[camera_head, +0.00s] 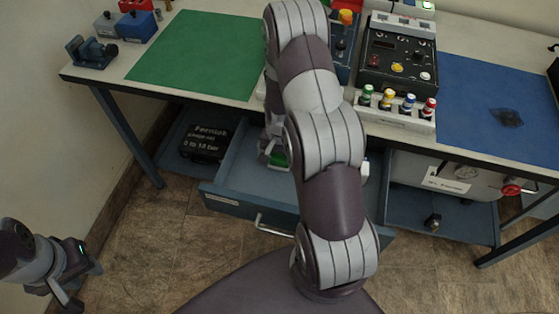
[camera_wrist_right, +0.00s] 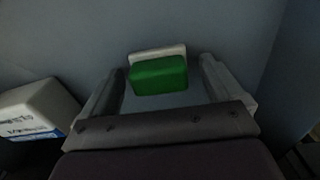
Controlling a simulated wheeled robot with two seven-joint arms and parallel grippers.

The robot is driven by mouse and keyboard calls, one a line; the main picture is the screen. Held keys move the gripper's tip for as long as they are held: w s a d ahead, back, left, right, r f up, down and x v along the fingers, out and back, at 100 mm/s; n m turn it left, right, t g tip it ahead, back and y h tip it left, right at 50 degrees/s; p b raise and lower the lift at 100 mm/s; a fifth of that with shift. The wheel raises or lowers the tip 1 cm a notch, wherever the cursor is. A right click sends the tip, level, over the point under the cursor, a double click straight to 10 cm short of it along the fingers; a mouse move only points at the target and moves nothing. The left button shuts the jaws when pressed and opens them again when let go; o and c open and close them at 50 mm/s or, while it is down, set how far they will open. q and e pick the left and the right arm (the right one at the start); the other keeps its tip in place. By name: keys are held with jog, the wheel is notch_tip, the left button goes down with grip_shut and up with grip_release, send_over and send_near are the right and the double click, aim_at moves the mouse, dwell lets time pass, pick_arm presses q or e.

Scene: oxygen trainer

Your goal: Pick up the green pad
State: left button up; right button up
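The green pad (camera_wrist_right: 158,76), a small green block with a white backing, lies in the open drawer (camera_head: 235,178). A bit of its green (camera_head: 280,161) shows beside my right arm in the head view. My right gripper (camera_wrist_right: 163,72) is open. Its fingers stand on either side of the pad, with gaps visible on both sides. In the head view the right arm hides much of the drawer and most of that gripper. My left gripper (camera_head: 87,288) is open and empty above the floor at the lower left, away from the table.
A white box (camera_wrist_right: 38,108) lies left of the pad in the drawer. The drawer's grey walls are close. On the table above are a green mat (camera_head: 200,52), a blue mat (camera_head: 465,90), a control box (camera_head: 398,62) and a small vise (camera_head: 92,50).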

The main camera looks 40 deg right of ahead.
aim_at(280, 156)
jog(key=c, duration=1)
jog(key=shift+o, duration=0.2)
notch_tip(280, 156, up, 10)
jog(key=shift+p, duration=0.35)
